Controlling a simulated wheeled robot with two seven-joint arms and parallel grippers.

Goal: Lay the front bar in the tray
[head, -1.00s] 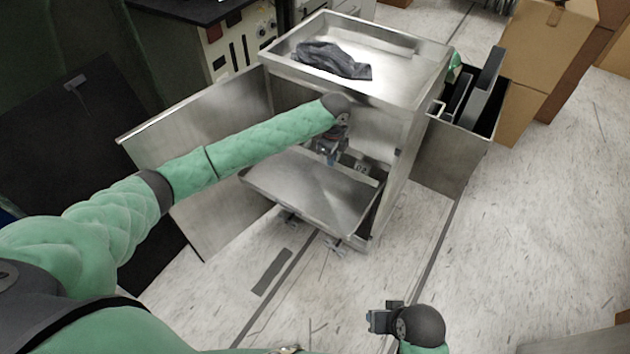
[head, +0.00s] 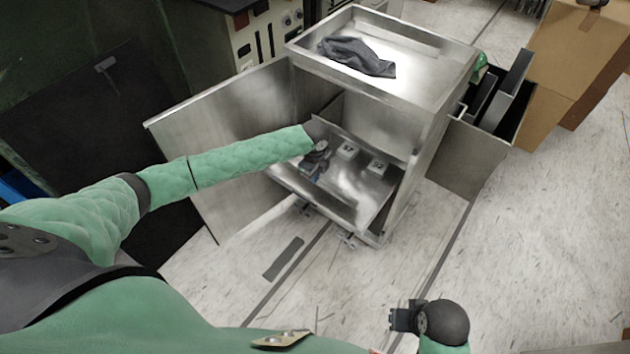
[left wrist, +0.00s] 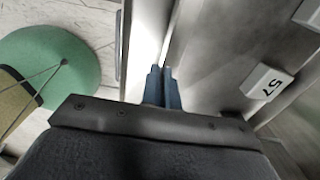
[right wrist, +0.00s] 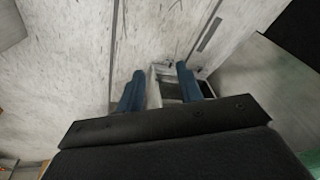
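The metal cabinet's low tray (head: 280,178) is a shiny sheet-metal surface with a raised edge. I cannot tell which piece is the front bar. My left gripper (head: 312,176) reaches into the cabinet, low over the tray's left part. Its blue fingers (left wrist: 162,72) are close together, with no held object clearly visible. My right gripper (head: 393,318) is open and empty over the floor; its fingers (right wrist: 165,78) are apart.
A dark cloth (head: 357,56) lies on the cabinet top (head: 410,75). The cabinet's left door (head: 215,130) stands open beside my left arm. A side bin (head: 475,140) hangs at the right. Cardboard boxes (head: 572,55) stand farther right. The floor (head: 510,260) in front is clear.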

